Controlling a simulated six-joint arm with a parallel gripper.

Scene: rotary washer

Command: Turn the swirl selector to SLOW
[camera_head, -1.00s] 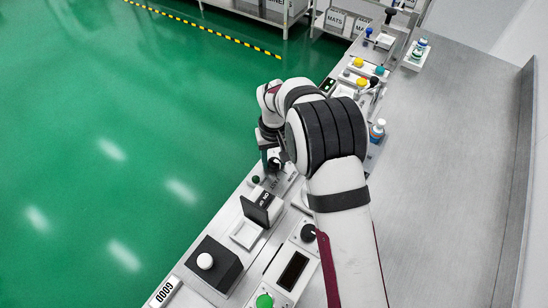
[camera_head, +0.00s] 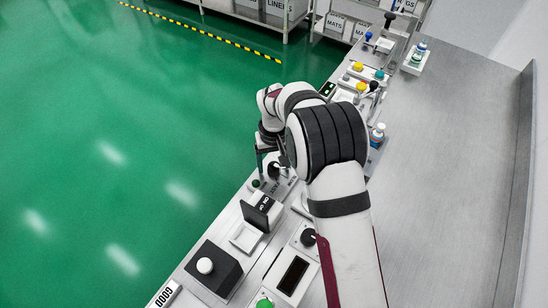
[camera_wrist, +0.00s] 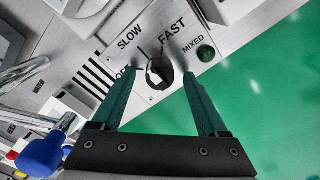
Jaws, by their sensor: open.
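The swirl selector is a round dark knob (camera_wrist: 159,74) on a light plate (camera_wrist: 150,97) marked SLOW, FAST and, partly hidden, OFF. A pale mark shows on the knob, but I cannot tell for sure which label it points to. In the wrist view my gripper (camera_wrist: 158,76) is open, with one green finger on each side of the knob. Its fingertips appear close to the knob, and I cannot tell whether they touch it. In the head view the knob (camera_head: 273,170) shows under my gripper, partly covered by it.
A blue-tipped lever (camera_wrist: 42,152) is at the lower left of the wrist view. In the head view a black box with a white knob (camera_head: 205,265) and a black-lidded unit (camera_head: 255,217) stand nearer. Green floor lies left.

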